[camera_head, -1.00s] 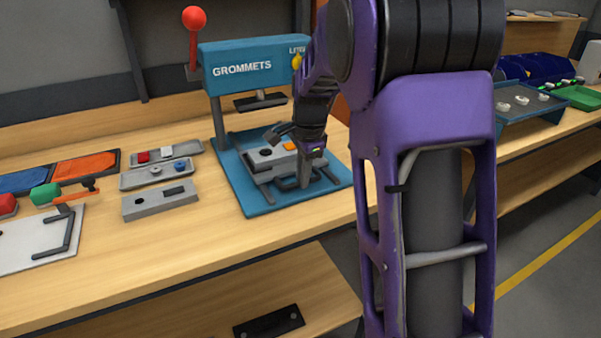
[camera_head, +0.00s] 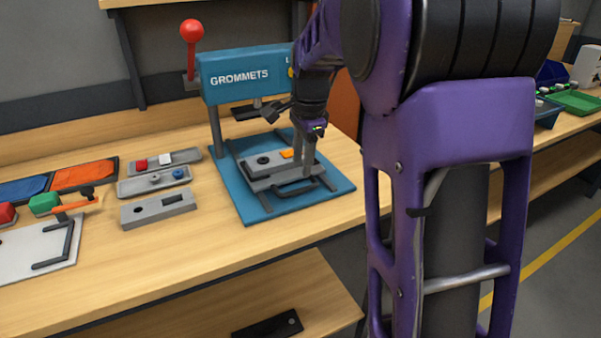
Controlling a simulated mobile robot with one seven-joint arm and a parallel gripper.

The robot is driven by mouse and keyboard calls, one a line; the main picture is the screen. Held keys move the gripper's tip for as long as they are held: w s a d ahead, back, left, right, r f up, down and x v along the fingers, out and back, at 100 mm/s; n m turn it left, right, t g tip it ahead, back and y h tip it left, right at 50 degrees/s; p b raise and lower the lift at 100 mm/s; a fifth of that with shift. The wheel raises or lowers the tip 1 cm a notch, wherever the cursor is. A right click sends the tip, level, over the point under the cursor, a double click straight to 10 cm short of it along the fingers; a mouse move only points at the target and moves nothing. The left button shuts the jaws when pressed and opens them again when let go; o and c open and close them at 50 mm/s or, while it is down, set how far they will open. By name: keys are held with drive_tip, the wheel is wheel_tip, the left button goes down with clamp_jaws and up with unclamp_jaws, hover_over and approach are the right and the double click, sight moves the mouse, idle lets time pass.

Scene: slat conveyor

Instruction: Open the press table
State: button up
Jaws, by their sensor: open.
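The grommet press (camera_head: 239,79) is blue, labelled GROMMETS, and has a red ball lever (camera_head: 191,31) raised at its left. Its grey press table (camera_head: 262,183) lies low over the blue base, carrying a dark round piece and an orange piece. A dark bar handle (camera_head: 306,191) runs along its front. My gripper (camera_head: 292,123) is open, above and behind the handle, under the right part of the press head. It looks clear of the handle. A grey upright part below it partly hides the table's right side, and my arm hides the press's right end.
A green tray (camera_head: 577,102) stands far right. Bare wood lies in front of the press.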

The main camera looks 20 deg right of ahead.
wheel_tip(320, 180, up, 10)
drive_tip(key=s+p, duration=0.1)
drive_tip(key=shift+s+d, duration=0.15)
drive_tip(key=shift+s, duration=0.25)
drive_tip(key=shift+f, duration=0.1)
